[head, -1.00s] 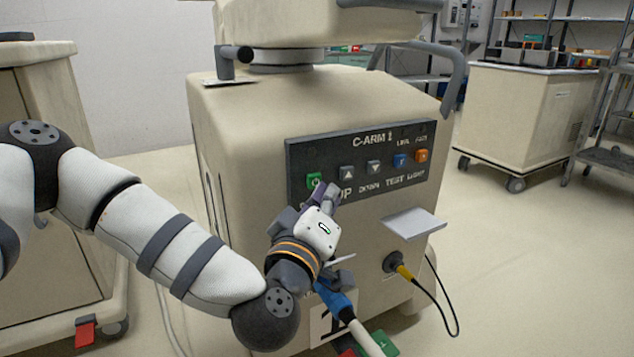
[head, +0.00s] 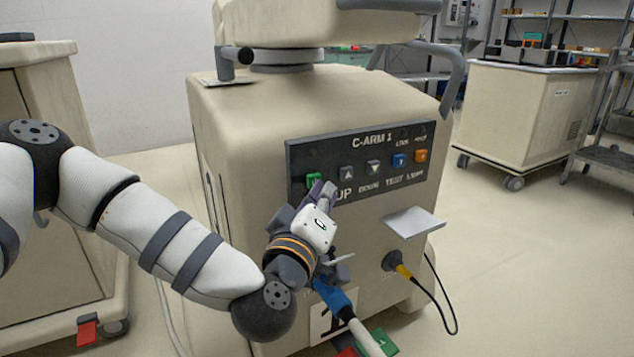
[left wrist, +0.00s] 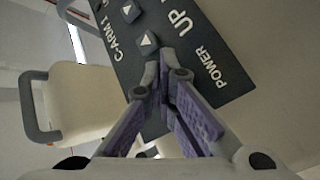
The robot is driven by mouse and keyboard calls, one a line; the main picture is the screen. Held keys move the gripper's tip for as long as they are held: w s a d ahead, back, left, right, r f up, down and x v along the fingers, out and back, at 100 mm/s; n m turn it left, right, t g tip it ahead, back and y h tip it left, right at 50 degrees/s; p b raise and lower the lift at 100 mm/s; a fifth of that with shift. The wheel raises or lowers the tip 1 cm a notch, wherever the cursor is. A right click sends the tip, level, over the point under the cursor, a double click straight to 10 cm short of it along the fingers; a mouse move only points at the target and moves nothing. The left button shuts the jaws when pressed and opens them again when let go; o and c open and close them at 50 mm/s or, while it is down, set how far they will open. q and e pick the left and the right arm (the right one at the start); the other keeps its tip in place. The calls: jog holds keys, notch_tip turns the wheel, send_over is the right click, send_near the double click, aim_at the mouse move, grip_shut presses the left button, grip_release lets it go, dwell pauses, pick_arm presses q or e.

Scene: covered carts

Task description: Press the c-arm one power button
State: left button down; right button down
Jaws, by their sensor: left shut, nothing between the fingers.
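The C-ARM 1 cart (head: 250,130) has a dark control panel (head: 350,208) with a row of buttons under its name. The green power button (head: 313,178) is at the panel's left end, partly covered from below by my left gripper (head: 322,190). My left gripper is shut and empty, its fingertips at or just in front of the button; I cannot tell whether they touch it. In the left wrist view the shut fingertips (left wrist: 166,54) lie over the panel (left wrist: 205,55) near the POWER label, and the power button is hidden behind them. My right gripper is not in view.
Grey up (head: 347,173) and down (head: 375,167) buttons, a blue button (head: 400,160) and an orange button (head: 421,156) sit to the right. Below are a small shelf (head: 412,223), a yellow-black plug (head: 403,270) and a blue connector (head: 333,297). Another cart (head: 530,120) stands behind right.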

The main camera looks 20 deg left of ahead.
pick_arm(q)
jog(key=shift+w+a, duration=0.1)
dwell(0.3)
jog(key=shift+s+d+p, duration=0.45)
jog(key=shift+d, duration=0.05)
jog(key=s+d+p, duration=0.1)
jog(key=s+d, duration=0.2)
jog(key=d, duration=0.1)
jog(key=shift+s+d+p, duration=0.35)
jog(key=shift+d, duration=0.05)
